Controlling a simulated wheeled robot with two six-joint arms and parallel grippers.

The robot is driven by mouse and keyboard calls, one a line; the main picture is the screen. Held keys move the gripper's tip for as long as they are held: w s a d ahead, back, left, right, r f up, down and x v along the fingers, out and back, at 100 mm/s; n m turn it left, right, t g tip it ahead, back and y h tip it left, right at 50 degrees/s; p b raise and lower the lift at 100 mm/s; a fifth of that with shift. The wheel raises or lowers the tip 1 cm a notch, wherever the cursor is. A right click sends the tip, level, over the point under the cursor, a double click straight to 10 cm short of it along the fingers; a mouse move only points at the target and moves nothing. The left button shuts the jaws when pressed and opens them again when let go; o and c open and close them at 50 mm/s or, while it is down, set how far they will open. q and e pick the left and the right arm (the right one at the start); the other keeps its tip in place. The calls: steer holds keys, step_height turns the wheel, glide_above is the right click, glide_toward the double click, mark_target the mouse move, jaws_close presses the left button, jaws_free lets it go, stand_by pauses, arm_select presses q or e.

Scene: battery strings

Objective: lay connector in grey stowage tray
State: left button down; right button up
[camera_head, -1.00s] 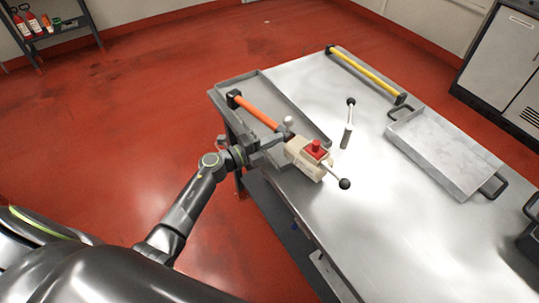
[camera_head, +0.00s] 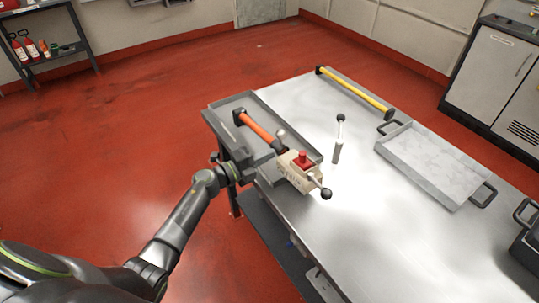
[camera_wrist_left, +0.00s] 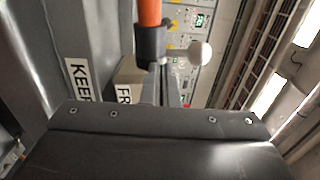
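An orange bar with black ends, which I take as the connector (camera_head: 258,129), slants over the grey stowage tray (camera_head: 215,118) at the table's left end. Whether it touches the tray floor cannot be told. It also shows close up in the left wrist view (camera_wrist_left: 149,12), its black end just ahead of the gripper. My left gripper (camera_head: 277,152) is at the bar's near end, beside a beige unit (camera_head: 291,176) with a red knob. Its fingers are largely hidden, so its grip is unclear. My right gripper is out of view.
A lever with a dark ball tip (camera_head: 338,145) stands on the table. A yellow bar (camera_head: 355,90) lies at the back. A pale tray with black handles (camera_head: 420,195) is to the right, and a dark case (camera_head: 527,245) at the right edge. The table's front middle is clear.

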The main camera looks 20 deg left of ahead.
arm_select(q)
steer(key=s, duration=0.2)
steer(key=s+a, duration=0.1)
steer(key=s, duration=0.1)
steer(key=shift+a+r, duration=0.15)
steer(key=shift+a, duration=0.05)
steer(key=b+v, duration=0.2)
steer(key=v, duration=0.5)
steer(key=s+d+f+n+t+y, duration=0.1)
steer(key=s+d+f, duration=0.1)
steer(key=s+d, duration=0.45)
steer(key=p, duration=0.2)
glide_toward(284, 170)
steer(key=d, duration=0.3)
steer(key=w+d, duration=0.1)
steer(key=shift+d+r, duration=0.15)
steer(key=shift+r, duration=0.15)
steer(key=w, duration=0.3)
steer(key=shift+a+f, duration=0.15)
steer(key=shift+a, duration=0.2)
steer(key=shift+w+a, duration=0.15)
steer(key=shift+w, duration=0.3)
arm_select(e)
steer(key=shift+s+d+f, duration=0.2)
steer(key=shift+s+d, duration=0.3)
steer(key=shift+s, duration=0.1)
